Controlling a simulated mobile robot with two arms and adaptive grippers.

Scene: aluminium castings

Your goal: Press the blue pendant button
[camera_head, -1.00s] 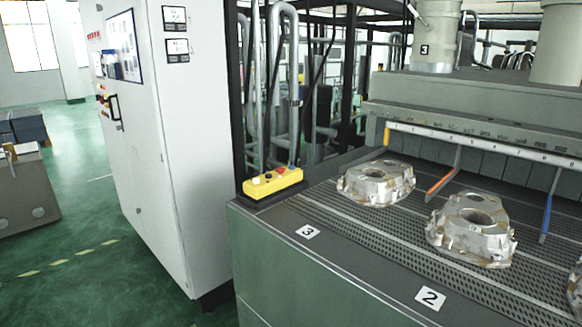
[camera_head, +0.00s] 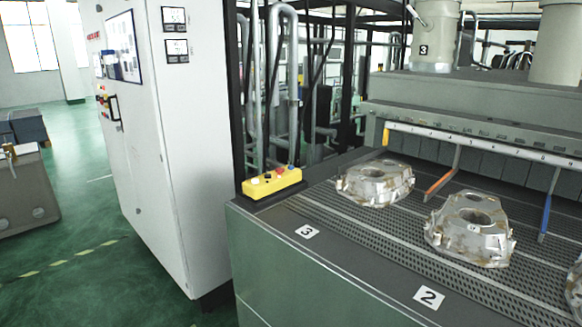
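A yellow pendant box (camera_head: 272,183) lies on the near left corner of the machine bed. Several small coloured buttons sit along its top. The blue button (camera_head: 291,167) appears to be at its right end, with a red one (camera_head: 279,170) just left of it; they are small in this view. A cable or hose area rises behind the box. Neither of my grippers shows in the head view.
Aluminium castings (camera_head: 375,183) (camera_head: 470,230) lie on the perforated machine bed (camera_head: 340,230), right of the pendant. A white control cabinet (camera_head: 180,150) stands to the left. Coloured bars hang from a numbered rail (camera_head: 480,142).

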